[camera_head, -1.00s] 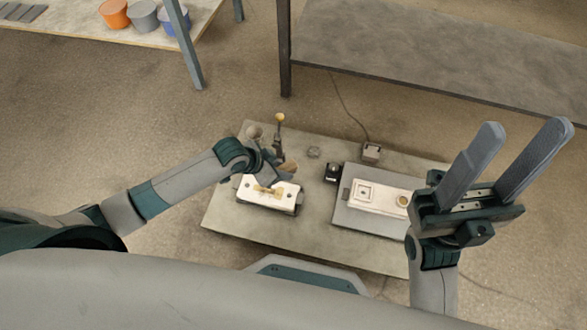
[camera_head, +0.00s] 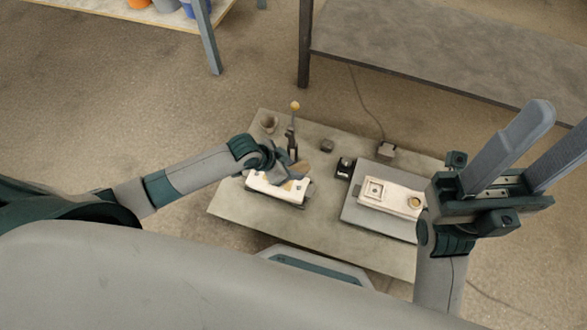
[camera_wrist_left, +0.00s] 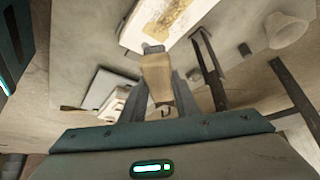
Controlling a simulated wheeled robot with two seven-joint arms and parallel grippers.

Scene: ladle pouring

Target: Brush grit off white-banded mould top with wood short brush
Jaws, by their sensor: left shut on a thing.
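The mould (camera_head: 262,189) has a pale top and stands on the left part of the low table. In the left wrist view its white top (camera_wrist_left: 133,35) shows a brown-yellow patch of grit (camera_wrist_left: 172,18). My left gripper (camera_head: 287,170) is over the mould, its fingers shut on the wood short brush (camera_wrist_left: 157,72). The brush's grey end points toward the mould's edge; I cannot tell whether it touches. In the head view the gripper hides part of the mould top. My right gripper (camera_head: 558,128) is raised at the right, open and empty.
A second pale mould (camera_head: 398,201) lies on a grey plate (camera_head: 352,213) at the table's right. A cup (camera_head: 269,123), an upright ladle (camera_head: 294,108) and small dark boxes (camera_head: 345,166) stand behind. The table's front left (camera_head: 240,212) is clear.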

